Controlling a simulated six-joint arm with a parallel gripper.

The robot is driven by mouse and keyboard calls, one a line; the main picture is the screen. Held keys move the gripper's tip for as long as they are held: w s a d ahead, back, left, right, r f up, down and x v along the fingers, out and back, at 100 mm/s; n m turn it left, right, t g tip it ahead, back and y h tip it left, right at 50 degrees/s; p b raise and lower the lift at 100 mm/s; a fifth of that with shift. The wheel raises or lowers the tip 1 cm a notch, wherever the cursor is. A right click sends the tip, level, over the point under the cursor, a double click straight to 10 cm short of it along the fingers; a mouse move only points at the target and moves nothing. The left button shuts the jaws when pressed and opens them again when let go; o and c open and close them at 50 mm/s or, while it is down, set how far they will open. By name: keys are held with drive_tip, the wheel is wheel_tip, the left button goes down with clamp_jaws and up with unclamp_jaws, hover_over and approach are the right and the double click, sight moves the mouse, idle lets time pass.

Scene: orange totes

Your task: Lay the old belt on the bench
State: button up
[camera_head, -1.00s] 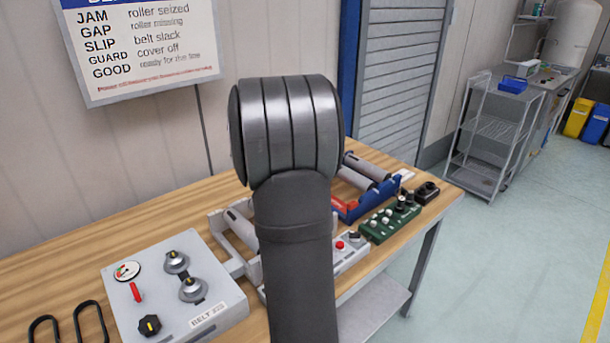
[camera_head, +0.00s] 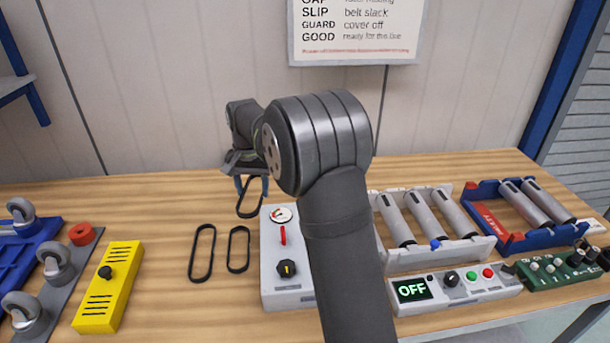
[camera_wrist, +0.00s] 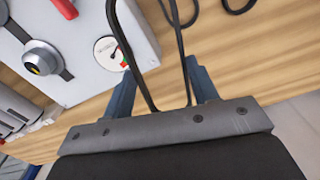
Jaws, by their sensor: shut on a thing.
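My gripper (camera_head: 252,186) points down over the back of the bench (camera_head: 150,215), left of the grey control box. It is shut on a thin black belt loop (camera_head: 247,217), which hangs below the fingers. In the wrist view the belt (camera_wrist: 142,85) runs as two strands out from between the blue fingers. Whether its lower end touches the wood I cannot tell. Two more black belt loops lie flat on the bench, a longer one (camera_head: 193,262) and a shorter one (camera_head: 230,256). No mark shows which belt is old.
The grey control box (camera_head: 272,290) with dial and knobs stands close to the right of the loops. A yellow box (camera_head: 105,290) and caster parts (camera_head: 50,262) lie at left. Roller frames (camera_head: 455,250) and an OFF panel (camera_head: 450,290) stand at right. Bare wood lies left of the belts.

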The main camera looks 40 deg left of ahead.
drive_tip(key=s+a+f+n, duration=0.1)
drive_tip(key=s+a, duration=0.2)
drive_tip(key=s, duration=0.3)
drive_tip(key=s+a+f, duration=0.1)
drive_tip(key=s+a, duration=0.3)
drive_tip(key=s, duration=0.2)
drive_tip(key=n, duration=0.2)
hover_over(167, 264)
wheel_tip(167, 264, down, 2)
drive_tip(key=shift+d+f, duration=0.1)
drive_tip(key=shift+f, duration=2.6)
drive_tip(key=shift+f, duration=0.35)
drive_tip(key=shift+f, duration=1.35)
drive_tip(key=shift+f, duration=0.25)
drive_tip(key=o, duration=1)
drive_tip(key=shift+o, duration=0.2)
drive_tip(key=shift+r, duration=0.2)
